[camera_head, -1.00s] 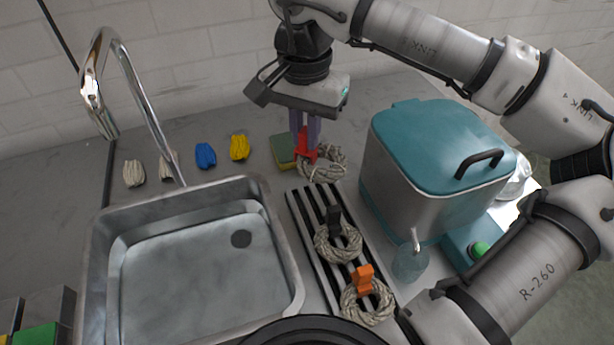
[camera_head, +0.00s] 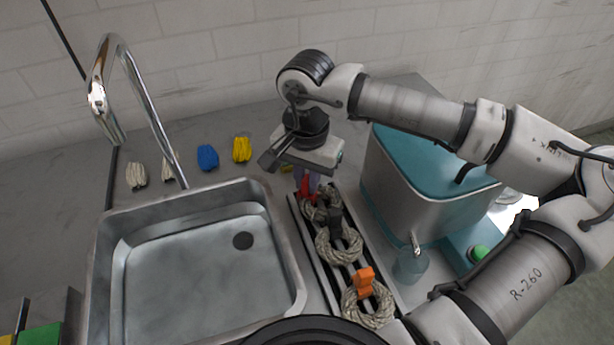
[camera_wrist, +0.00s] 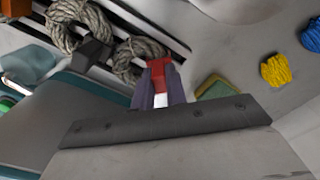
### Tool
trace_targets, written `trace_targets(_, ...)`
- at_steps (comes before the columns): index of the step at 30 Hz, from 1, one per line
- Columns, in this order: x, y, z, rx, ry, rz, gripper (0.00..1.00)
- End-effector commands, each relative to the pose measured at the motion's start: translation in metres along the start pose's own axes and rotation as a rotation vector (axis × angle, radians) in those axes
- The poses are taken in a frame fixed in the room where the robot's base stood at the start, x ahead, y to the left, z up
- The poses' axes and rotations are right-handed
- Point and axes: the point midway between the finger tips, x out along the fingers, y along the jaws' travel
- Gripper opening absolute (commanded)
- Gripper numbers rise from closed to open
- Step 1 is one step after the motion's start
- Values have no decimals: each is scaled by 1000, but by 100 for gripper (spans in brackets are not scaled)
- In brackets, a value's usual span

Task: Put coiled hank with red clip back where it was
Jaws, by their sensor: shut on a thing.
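The coiled hank with the red clip (camera_head: 313,207) is a grey-beige rope coil at the far end of the black-and-white slatted rack (camera_head: 308,244). My gripper (camera_head: 307,184) is shut on its red clip, which shows between the fingers in the wrist view (camera_wrist: 158,76). The hank (camera_wrist: 138,50) appears to be over or on the slats; whether it bears on them I cannot tell. A hank with a black clip (camera_head: 338,243) lies just nearer on the rack. A hank with an orange clip (camera_head: 368,303) lies at the near end.
A steel sink (camera_head: 200,270) is left of the rack. A teal-lidded container (camera_head: 410,200) with a tap stands close on the right, a glass (camera_head: 410,265) under it. A sponge (camera_wrist: 214,86) lies behind the rack. Blue (camera_head: 207,157) and yellow (camera_head: 241,149) skeins lie behind the sink.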

Motion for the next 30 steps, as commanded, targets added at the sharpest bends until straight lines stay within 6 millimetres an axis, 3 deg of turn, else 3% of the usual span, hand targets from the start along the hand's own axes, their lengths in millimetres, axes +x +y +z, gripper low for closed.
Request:
trace_targets(4, 5, 0, 0, 0, 0, 0, 0)
trace_targets(5, 4, 0, 0, 0, 0, 0, 15)
trace_targets(10, 3, 0, 0, 0, 0, 0, 35)
trace_targets(23, -7, 0, -1, 1, 2, -1, 35)
trace_targets(30, -57, 0, -1, 1, 4, -1, 35)
